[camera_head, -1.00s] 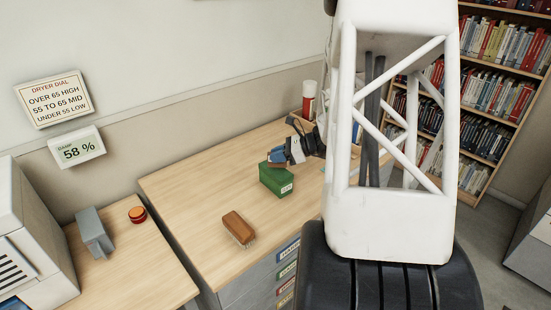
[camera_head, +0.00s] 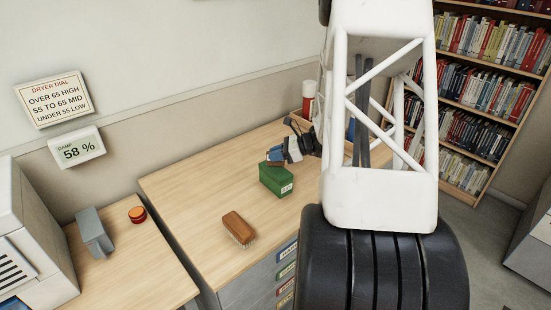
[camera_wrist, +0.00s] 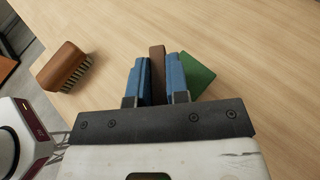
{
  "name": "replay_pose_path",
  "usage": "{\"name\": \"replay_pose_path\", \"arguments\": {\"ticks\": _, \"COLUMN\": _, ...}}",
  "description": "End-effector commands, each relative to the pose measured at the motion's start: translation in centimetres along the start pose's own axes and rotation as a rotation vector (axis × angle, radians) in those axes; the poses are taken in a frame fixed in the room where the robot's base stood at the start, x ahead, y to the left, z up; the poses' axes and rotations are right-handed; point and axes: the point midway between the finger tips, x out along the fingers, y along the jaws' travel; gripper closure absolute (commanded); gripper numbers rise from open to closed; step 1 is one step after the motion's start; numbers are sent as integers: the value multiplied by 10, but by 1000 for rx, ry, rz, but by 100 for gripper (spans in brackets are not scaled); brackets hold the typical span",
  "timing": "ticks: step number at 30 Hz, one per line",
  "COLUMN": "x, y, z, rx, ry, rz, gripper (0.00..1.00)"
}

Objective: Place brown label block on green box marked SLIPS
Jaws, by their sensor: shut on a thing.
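A brown block (camera_wrist: 157,72) is held between the two blue fingers of my gripper (camera_wrist: 156,80) in the wrist view. The green box (camera_head: 277,181) stands on the wooden desk in the head view, with a white label on its front. My gripper (camera_head: 274,156) is at the box's far upper side in that view, seen small. The green box also shows in the wrist view (camera_wrist: 198,76), partly hidden behind the right finger. I cannot tell whether the block touches the box. The lettering on the box label is too small to read.
A brown brush (camera_head: 238,228) lies on the desk (camera_head: 195,190) in front of the box. A red-and-white container (camera_head: 308,101) stands at the back near the wall. The desk's left part is clear.

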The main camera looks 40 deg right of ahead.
Motion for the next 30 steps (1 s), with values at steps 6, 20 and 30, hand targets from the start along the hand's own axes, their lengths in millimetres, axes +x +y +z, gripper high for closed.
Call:
{"name": "replay_pose_path", "arguments": {"ticks": 6, "x": 6, "y": 0, "z": -14, "rx": 0, "ry": 0, "rz": 0, "gripper": 100}}
{"name": "replay_pose_path", "arguments": {"ticks": 20, "x": 7, "y": 0, "z": -17, "rx": 0, "ry": 0, "rz": 0, "gripper": 82}}
{"name": "replay_pose_path", "arguments": {"ticks": 30, "x": 7, "y": 0, "z": -17, "rx": 0, "ry": 0, "rz": 0, "gripper": 59}}
